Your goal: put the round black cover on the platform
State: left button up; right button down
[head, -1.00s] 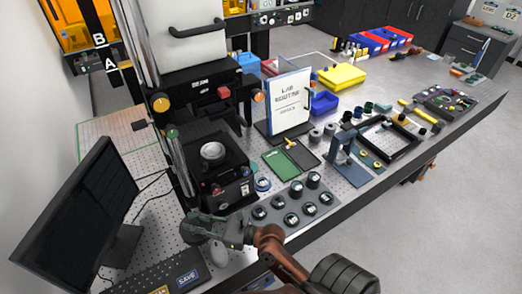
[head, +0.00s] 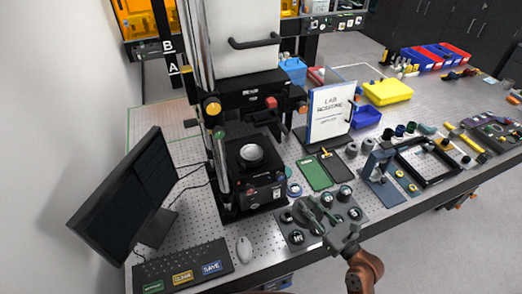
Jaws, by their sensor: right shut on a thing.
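The platform (head: 251,154) is the round silver-topped stage on the black instrument, left of centre; nothing covers its top. My right gripper (head: 308,213) comes in from the lower right and hangs over the grey tray, to the right of and nearer than the platform. It is shut on a dark round thing, which I take to be the round black cover; the fingers and the small size hide most of it. My left gripper is not in view.
The grey tray (head: 322,236) holds several round black-rimmed pieces. A mouse (head: 243,249), a button panel (head: 182,268) and a monitor (head: 122,198) are on the left. Green and black plates (head: 314,173) and an upright sign (head: 329,109) stand right of the instrument.

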jog(key=w+a+r+n+g+y+p, duration=0.1)
jog(key=w+a+r+p, duration=0.25)
jog(key=r, duration=0.35)
jog(key=w+a+r+p, duration=0.3)
jog(key=a+r+p, duration=0.15)
jog(key=r, duration=0.25)
jog(key=w+a+r+n+g+y+p, duration=0.1)
jog(key=w+a+r+p, duration=0.3)
jog(key=r, duration=0.3)
jog(key=w+a+f+p, duration=0.1)
jog(key=w+a+f, duration=0.1)
jog(key=w+f, duration=0.1)
jog(key=w+a+f+p, duration=0.1)
jog(key=w+a+f, duration=0.1)
jog(key=w+f, duration=0.1)
jog(key=w+a+f+p, duration=0.1)
jog(key=w+a+f, duration=0.1)
jog(key=w, duration=0.3)
jog(key=shift+w+a+f, duration=0.2)
jog(key=shift+a+f, duration=0.2)
jog(key=shift+f, duration=1.95)
jog(key=c, duration=1.7)
grip_release()
jog(key=shift+f, duration=0.1)
